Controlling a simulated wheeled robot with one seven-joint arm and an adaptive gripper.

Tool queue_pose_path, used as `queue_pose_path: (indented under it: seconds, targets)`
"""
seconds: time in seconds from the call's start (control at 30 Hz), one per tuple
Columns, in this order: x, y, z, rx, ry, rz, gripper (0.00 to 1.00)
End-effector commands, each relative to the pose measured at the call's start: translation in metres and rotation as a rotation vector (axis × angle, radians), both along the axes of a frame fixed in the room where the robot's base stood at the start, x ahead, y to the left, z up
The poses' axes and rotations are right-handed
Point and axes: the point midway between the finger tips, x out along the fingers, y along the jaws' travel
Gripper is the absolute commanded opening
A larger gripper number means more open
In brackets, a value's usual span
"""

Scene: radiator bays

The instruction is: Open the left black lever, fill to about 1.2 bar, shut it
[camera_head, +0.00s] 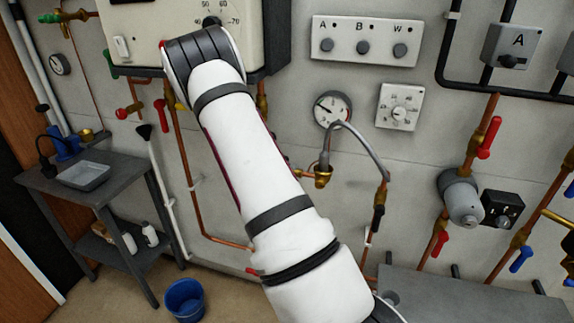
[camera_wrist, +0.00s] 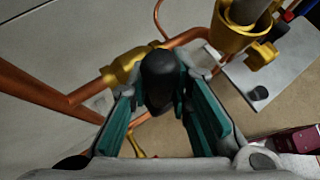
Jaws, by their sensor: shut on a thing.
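In the wrist view, a black lever (camera_wrist: 158,72) sits between the teal pads of my gripper (camera_wrist: 160,98), which is shut on it. The lever is beside a brass valve body (camera_wrist: 125,66) on copper pipe. In the head view my arm hides my gripper and the left black lever. A round pressure gauge (camera_head: 332,110) hangs on the wall to the right of my arm; its reading is too small to tell. A grey hose (camera_head: 366,146) arches below the gauge. Another black lever (camera_head: 378,216) is on the copper pipe under the hose's right end.
A brass cup-shaped fitting (camera_wrist: 238,28) is close to my gripper in the wrist view. Red levers (camera_head: 489,137) and a grey pump (camera_head: 460,199) are to the right. A grey bench (camera_head: 470,296) is below, and a blue bucket (camera_head: 185,300) stands on the floor.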

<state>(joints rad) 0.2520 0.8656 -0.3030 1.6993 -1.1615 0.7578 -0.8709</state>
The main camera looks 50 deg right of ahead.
Motion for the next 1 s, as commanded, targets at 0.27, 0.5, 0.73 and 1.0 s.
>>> queue_pose_path:
  seconds: [0.27,0.5,0.73,1.0]
  targets:
    - [-0.0019,-0.0014,0.0015,0.018,-0.052,0.000,0.00]
    - [-0.0018,-0.0016,0.0011,0.020,-0.057,-0.001,0.00]
    - [-0.0019,-0.0018,0.0011,0.019,-0.056,-0.001,0.37]
    - [-0.0025,-0.0015,0.0005,0.020,-0.053,0.000,0.40]
